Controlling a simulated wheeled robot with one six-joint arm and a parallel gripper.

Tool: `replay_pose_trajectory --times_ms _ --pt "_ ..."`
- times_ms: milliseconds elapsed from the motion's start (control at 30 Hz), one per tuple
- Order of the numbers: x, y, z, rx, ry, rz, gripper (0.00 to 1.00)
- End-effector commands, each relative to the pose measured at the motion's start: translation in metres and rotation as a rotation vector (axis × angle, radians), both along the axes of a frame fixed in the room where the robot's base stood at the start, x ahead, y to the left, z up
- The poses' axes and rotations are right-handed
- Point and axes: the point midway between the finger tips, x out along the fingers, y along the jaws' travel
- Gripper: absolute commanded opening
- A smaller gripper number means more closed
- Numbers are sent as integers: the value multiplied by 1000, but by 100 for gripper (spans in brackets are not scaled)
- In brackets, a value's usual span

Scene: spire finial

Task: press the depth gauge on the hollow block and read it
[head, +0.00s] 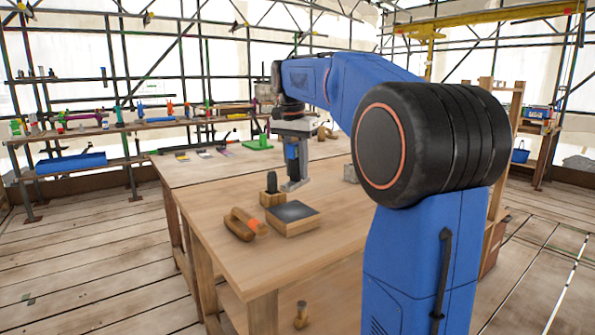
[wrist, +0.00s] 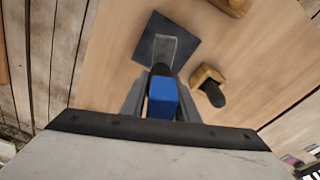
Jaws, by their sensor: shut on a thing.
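The gauge's pale, frame-like foot (head: 294,185) points down and also shows in the wrist view (wrist: 167,48). A low wooden block (head: 293,227) with a dark square top lies on the table; that top shows in the wrist view (wrist: 147,48). The foot overlaps the dark top in the wrist view. In the head view it appears above the block's far edge, apart from it. No hollow is clearly visible in the block. The gauge's reading cannot be made out.
A small wooden block with an upright dark peg (head: 271,183) stands close by, also in the wrist view (wrist: 210,92). A wooden tool (head: 240,224) lies left of the dark-topped block. A green stand (head: 258,142) is farther back. The table's (head: 205,190) left side is mostly clear.

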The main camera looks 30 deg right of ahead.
Motion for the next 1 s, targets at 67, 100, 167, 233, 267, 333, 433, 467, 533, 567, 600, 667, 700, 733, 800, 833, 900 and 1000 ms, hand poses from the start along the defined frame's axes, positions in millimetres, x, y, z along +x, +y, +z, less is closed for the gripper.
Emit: replay_pose_trajectory --times_ms 67,100,167,233,267,333,433,467,533,567,600,667,700,733,800,833,900,1000 --pt "0 0 -1 0 0 2 1" --pt "0 0 -3 0 0 3 1" --pt "0 0 -7 0 2 3 1" --pt "0 0 -13 0 2 3 1" --pt "0 0 -16 0 2 3 1" --pt "-1 0 -23 0 2 3 1" --pt "0 0 -32 0 0 3 1" --pt "0 0 -35 0 0 3 1" --pt "0 0 -40 0 2 3 1" --pt "0 0 -42 0 0 3 1" --pt "0 0 -44 0 0 3 1" --pt "0 0 -46 0 -1 3 1" --pt "0 0 -47 0 -1 3 1" --pt "0 0 -48 0 -1 3 1" --pt "0 0 -49 0 0 3 1" --pt "0 0 -49 0 0 3 1" --pt "0 0 -49 0 -1 3 1" --pt "0 0 -49 0 -1 3 1"
